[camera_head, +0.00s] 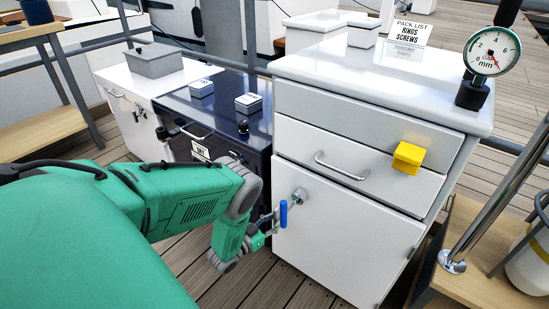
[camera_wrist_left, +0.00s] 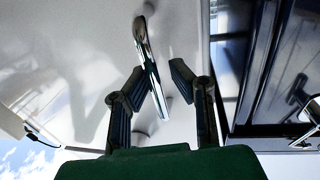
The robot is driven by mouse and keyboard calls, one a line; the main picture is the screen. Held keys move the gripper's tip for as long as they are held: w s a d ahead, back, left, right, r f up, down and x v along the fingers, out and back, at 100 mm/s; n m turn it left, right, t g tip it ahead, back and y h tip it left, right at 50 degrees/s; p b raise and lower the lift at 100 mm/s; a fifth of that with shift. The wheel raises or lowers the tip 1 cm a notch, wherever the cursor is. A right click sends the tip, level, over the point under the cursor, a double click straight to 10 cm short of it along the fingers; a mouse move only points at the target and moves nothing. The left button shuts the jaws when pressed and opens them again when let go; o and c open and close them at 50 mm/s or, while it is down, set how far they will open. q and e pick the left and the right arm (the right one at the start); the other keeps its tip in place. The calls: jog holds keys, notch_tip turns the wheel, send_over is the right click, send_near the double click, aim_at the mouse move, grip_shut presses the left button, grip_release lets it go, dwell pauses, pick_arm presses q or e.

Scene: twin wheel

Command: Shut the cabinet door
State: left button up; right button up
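The white cabinet (camera_head: 375,68) stands right of centre in the head view, with two drawer fronts above a door (camera_head: 340,235). The door looks about flush with the front; I cannot tell if a small gap is left. My left gripper (camera_head: 275,220) is at the door's left edge, beside the silver handle (camera_head: 300,195). In the left wrist view, the chrome handle (camera_wrist_left: 148,55) reaches between the spread fingers of my left gripper (camera_wrist_left: 157,75). The fingers look open; whether one touches the handle is unclear. My right gripper is out of view.
A dark cabinet (camera_head: 235,100) stands close on the left. A gauge (camera_head: 489,52) stands on top. A wooden bench (camera_head: 490,255) and metal post are at right.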

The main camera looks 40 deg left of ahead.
pick_arm(q)
jog(key=s, duration=1.2)
jog(key=shift+a, duration=0.25)
jog(key=w+d+f+n+g, duration=0.1)
jog(key=w+d+g, duration=0.2)
jog(key=d+g, duration=0.35)
jog(key=s+d+r+g, duration=0.5)
jog(key=s+d+g, duration=0.2)
jog(key=s+d, duration=0.35)
jog(key=s+r+m+g, duration=0.1)
jog(key=s+r+g, duration=0.4)
jog(key=s, duration=0.4)
notch_tip(320, 180, up, 15)
jog(key=t+p, duration=0.1)
jog(key=p, duration=1.4)
jog(key=shift+d+r+y, duration=0.15)
jog(key=shift+d+y, duration=0.1)
jog(key=shift+y, duration=0.05)
